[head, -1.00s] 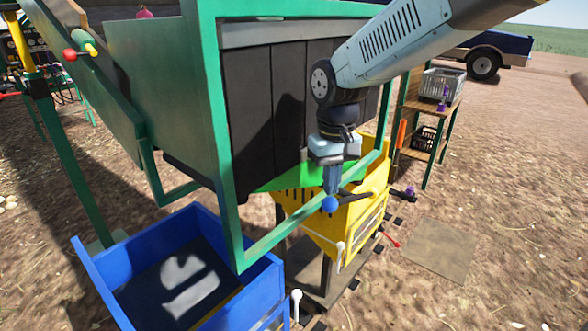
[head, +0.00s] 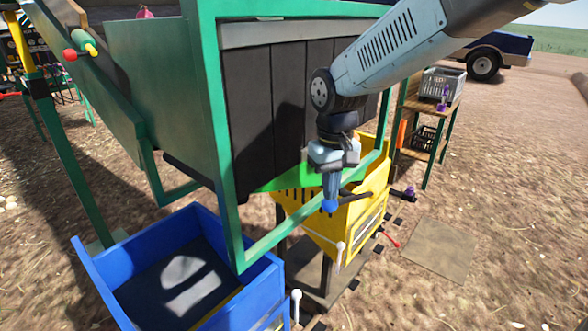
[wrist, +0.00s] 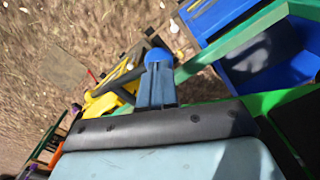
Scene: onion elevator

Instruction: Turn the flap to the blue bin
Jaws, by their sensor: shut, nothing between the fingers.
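The blue bin (head: 100,262) stands at the front left, and the yellow bin (head: 352,222) stands farther right under the chute. A bright green plate (head: 285,181), which looks like the flap, shows under the chute's dark strips. A dark lever bar (head: 356,194) ends near a blue ball knob (head: 329,207). My gripper (head: 331,192) points down and is shut, with nothing held. Its tips are right at the knob; I cannot tell whether they touch. In the wrist view the knob (wrist: 157,56) shows just beyond the shut fingers (wrist: 157,85).
The green frame (head: 225,130) of the elevator stands close left of my arm, with a low bar below the gripper. White-knobbed levers (head: 295,305) stand by the bins. A shelf with crates (head: 441,85) is at the right; open ground lies in front of it.

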